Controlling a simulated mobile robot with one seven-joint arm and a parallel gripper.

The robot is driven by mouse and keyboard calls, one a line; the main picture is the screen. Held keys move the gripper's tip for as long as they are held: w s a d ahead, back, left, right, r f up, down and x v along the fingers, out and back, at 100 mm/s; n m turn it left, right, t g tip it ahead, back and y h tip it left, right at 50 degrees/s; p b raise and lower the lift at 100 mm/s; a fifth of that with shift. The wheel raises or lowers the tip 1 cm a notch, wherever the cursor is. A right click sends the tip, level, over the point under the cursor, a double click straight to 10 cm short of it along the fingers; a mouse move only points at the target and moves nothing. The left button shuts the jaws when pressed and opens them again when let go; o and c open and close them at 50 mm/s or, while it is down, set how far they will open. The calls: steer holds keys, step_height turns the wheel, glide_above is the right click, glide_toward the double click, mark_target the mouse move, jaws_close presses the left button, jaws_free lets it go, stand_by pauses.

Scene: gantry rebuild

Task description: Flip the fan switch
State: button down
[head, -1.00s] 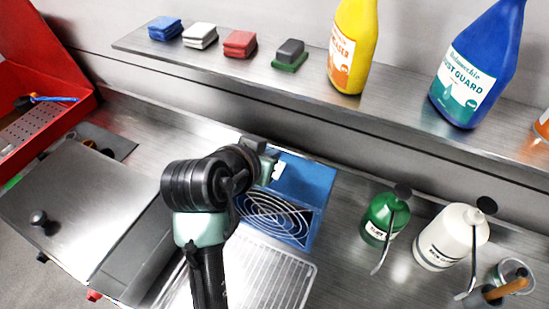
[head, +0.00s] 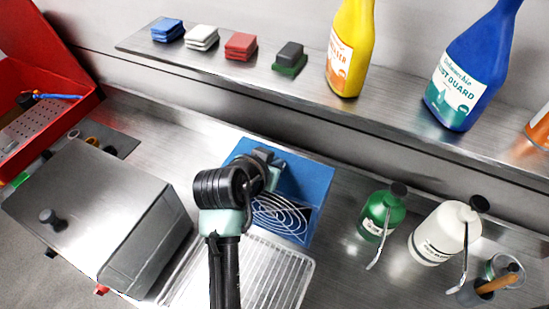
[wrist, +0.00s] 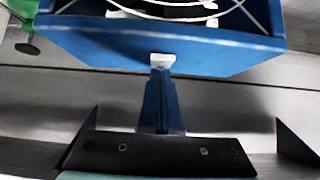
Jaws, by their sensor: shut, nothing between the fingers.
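The blue fan housing (head: 312,182), with a spiral wire guard (head: 280,215), stands on the steel bench in the middle of the head view. My gripper (head: 273,172) is over the back left part of the housing and hides some of its top. In the wrist view, the blue housing (wrist: 200,52) and its pale wires fill the top.
A wire rack (head: 275,275) lies in front of the fan, and a grey lidded box (head: 100,210) stands left. A green bottle (head: 383,210) and white bottle (head: 440,235) stand right. A shelf (head: 215,62) with sponges and spray bottles runs behind.

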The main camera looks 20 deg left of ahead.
steer(key=shift+w, duration=0.15)
steer(key=shift+w+r, duration=0.15)
steer(key=shift+w, duration=0.45)
steer(key=shift+w+d+r+p, duration=0.1)
steer(key=shift+r+p, duration=0.4)
steer(key=shift+r, duration=0.05)
steer(key=r+p, duration=0.3)
steer(key=r, duration=0.1)
steer(key=shift+w, duration=0.2)
steer(key=b+v, duration=0.3)
steer(key=v, duration=0.6)
steer(key=shift+w+r, duration=0.25)
steer(key=shift+r, duration=0.2)
